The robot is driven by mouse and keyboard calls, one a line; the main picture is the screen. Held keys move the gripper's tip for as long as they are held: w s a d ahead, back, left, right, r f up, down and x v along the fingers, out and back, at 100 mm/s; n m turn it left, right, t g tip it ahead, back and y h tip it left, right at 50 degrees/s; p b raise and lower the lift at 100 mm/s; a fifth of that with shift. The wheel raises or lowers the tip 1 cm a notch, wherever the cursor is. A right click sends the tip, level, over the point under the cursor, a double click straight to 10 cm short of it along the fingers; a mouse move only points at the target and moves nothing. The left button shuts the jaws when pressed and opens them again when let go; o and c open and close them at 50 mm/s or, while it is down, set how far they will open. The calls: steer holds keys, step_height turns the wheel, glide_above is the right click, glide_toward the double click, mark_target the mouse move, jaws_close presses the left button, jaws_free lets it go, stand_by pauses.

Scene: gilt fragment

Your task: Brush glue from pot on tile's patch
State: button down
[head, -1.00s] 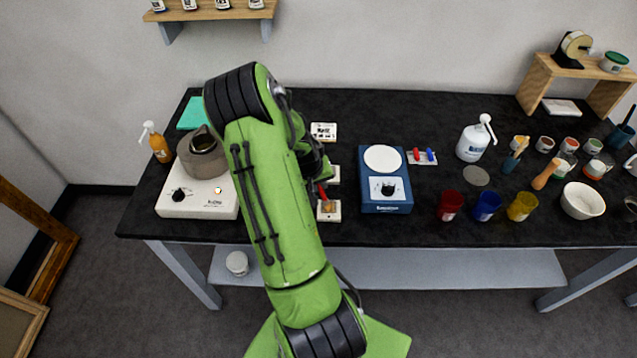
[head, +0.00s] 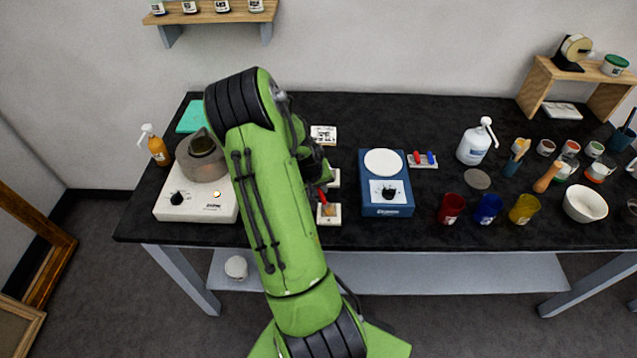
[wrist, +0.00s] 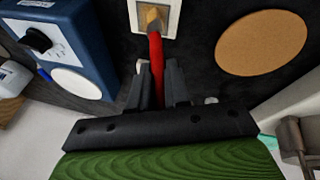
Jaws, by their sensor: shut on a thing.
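My gripper (wrist: 158,82) is shut on the red handle of a brush (wrist: 156,58). The brush's tan tip lies over the square patch of a small white tile (wrist: 170,22) in the wrist view. I cannot tell whether the tip touches the patch. In the head view the same tile (head: 334,220) lies left of the blue device, and the red brush (head: 323,197) reaches over it. My green arm hides most of the gripper there. The grey-brown pot (head: 203,166) stands on the white hot plate (head: 170,208) at the left; its inside looks dark.
A blue device with a white round plate (head: 386,205) stands just right of the tile. Other small tiles (head: 323,132) lie behind. A cork disc (wrist: 262,42) is beside the tile in the wrist view. Cups and a white bowl (head: 584,204) fill the right side.

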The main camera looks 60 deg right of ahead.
steer(key=shift+b, duration=0.8)
steer(key=shift+a+b, duration=0.1)
steer(key=shift+b, duration=0.35)
stand_by(1.3)
steer(key=shift+r+p, duration=1.95)
steer(key=shift+r, duration=1.1)
